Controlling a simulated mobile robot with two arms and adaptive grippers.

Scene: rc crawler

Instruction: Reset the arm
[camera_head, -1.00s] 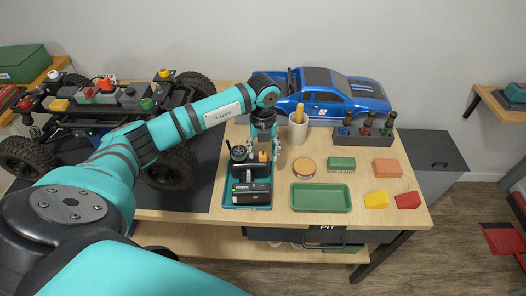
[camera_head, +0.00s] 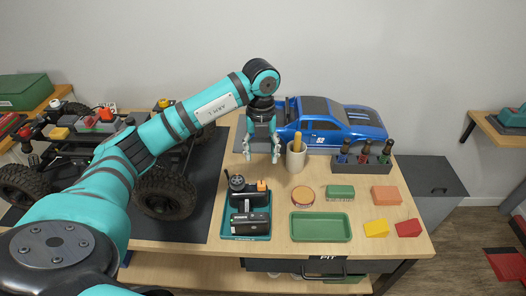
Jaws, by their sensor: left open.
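My left arm comes in from the left and crosses in front of the crawler chassis. My left gripper (camera_head: 261,156) points down, open and empty, in the air above the back of the workbench. It is behind the teal tray (camera_head: 231,236) and left of the beige cup (camera_head: 296,158). The teal tray holds a black part with a knob and orange piece (camera_head: 248,190) and a black box (camera_head: 251,222). My right gripper is not in view.
A blue truck body (camera_head: 330,122) lies behind the cup. A dark rack of screwdrivers (camera_head: 362,160), a green tray (camera_head: 321,227) and several small coloured blocks are on the right of the bench. The crawler chassis (camera_head: 165,190) stands on a dark mat at left.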

